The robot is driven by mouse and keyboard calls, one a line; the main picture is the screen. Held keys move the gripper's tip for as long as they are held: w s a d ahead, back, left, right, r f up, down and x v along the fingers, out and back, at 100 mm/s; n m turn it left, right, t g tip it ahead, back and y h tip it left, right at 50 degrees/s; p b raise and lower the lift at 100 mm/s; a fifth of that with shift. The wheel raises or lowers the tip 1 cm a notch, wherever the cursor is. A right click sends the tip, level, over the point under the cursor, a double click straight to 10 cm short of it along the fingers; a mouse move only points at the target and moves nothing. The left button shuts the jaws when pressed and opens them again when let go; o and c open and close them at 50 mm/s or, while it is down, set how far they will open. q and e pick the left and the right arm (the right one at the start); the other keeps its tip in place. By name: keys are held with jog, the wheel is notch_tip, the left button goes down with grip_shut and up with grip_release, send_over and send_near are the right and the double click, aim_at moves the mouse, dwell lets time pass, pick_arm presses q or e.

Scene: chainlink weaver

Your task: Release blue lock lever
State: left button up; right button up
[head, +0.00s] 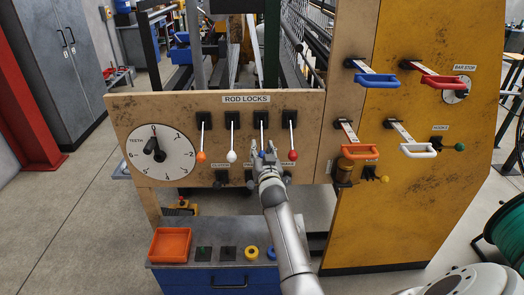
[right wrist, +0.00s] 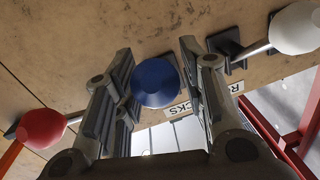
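The blue lock lever (head: 262,126) is the third of the levers under the ROD LOCKS label, its shaft hanging down from a black mount. Its knob is mostly hidden behind my right gripper (head: 265,154) in the head view. In the right wrist view the round blue knob (right wrist: 157,83) sits between the two fingers of my right gripper (right wrist: 158,62). The fingers are open, one on each side, with a narrow gap by the knob. I cannot tell whether the left one touches it. My left gripper is not in view.
The red-knob lever (head: 292,155) is close on the right, the white-knob lever (head: 231,156) on the left, then the orange-knob lever (head: 201,156). A TEETH dial (head: 174,166) is at the panel's left. Larger handles (head: 375,80) stick out from the yellow panel on the right.

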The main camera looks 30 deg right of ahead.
grip_shut()
jog(key=shift+w+f, duration=0.15)
jog(key=shift+f, duration=0.2)
dwell(0.3)
